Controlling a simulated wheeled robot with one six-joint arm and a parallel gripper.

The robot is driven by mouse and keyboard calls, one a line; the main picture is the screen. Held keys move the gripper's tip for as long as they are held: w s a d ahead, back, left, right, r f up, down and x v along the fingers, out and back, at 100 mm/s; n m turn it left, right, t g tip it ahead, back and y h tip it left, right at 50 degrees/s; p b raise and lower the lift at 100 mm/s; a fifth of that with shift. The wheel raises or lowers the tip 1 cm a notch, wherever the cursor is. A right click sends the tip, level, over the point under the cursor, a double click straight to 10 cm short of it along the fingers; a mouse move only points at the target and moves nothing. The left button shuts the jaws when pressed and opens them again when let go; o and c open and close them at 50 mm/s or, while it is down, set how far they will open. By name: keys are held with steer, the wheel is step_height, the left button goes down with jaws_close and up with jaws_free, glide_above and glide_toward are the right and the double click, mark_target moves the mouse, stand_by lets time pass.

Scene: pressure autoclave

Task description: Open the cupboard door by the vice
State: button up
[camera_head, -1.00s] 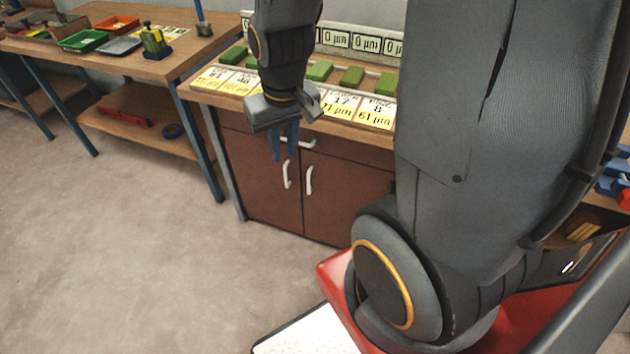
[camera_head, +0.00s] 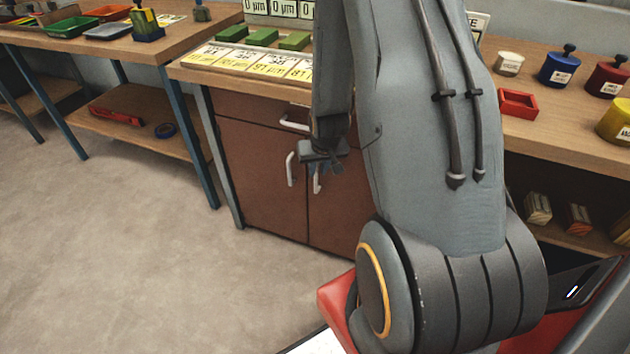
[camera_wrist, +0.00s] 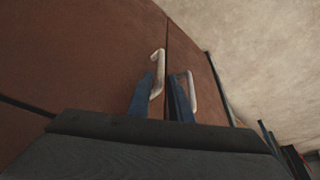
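A brown cupboard with two doors stands under the middle bench. The left door (camera_head: 262,180) and right door (camera_head: 345,205) each have a white upright handle near the centre seam. My gripper (camera_head: 321,168) is at the right door's handle (camera_head: 317,184), partly covering it. In the wrist view my blue fingers (camera_wrist: 162,98) are apart. One white handle (camera_wrist: 157,72) shows between them, close to the left finger; contact cannot be told. The other handle (camera_wrist: 193,92) lies outside the right finger. Both doors look shut. I cannot make out a vice.
A drawer handle (camera_head: 294,124) sits above the doors. Green blocks (camera_head: 262,37) and label cards lie on the bench top. A side bench (camera_head: 150,55) with trays stands left. Colored containers stand on the right bench (camera_head: 565,137). The floor (camera_head: 150,260) before the cupboard is clear.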

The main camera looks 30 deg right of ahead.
mark_target(316, 176)
steer(key=x, duration=0.6)
steer(key=shift+w+f, duration=0.1)
steer(key=shift+f, duration=0.25)
jaws_close()
